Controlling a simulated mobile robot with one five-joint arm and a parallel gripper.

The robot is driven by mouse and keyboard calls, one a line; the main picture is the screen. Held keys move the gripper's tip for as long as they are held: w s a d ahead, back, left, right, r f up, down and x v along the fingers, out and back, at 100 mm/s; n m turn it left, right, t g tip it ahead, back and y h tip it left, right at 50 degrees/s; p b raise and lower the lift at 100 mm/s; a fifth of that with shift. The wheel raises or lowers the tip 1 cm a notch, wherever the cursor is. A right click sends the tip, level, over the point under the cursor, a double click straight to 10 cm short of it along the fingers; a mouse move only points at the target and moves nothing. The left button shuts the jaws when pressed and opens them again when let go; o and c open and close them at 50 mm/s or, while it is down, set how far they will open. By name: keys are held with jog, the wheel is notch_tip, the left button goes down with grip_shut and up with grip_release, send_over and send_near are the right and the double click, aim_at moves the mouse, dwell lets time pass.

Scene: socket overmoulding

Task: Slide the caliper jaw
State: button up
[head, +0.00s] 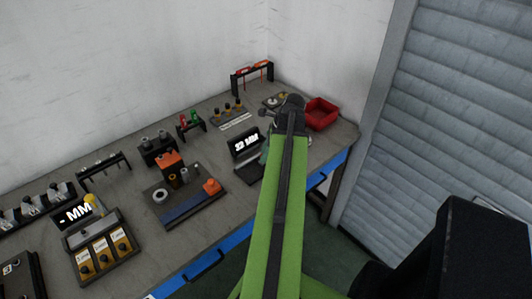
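A dark measuring station with a lit display reading what looks like "22 MM" (246,143) stands on the bench just left of my green arm. Its dark base (250,173) runs toward the arm, which hides its right part. A second display reading "- MM" (75,213) stands at the left, with a yellow knob (89,199) at its top. I cannot tell which part is the caliper jaw. My gripper (287,104) is at the far end of the arm, over the back right of the bench. Its fingers are too small and dark to read.
A red bin (321,114) stands right of my gripper. A black rack with red-handled tools (252,74) stands behind. An orange fixture (172,163) on a dark board and a tray with yellow blocks (103,254) lie left. A shutter (460,100) closes off the right.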

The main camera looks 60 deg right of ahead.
grip_shut()
dwell(1.2)
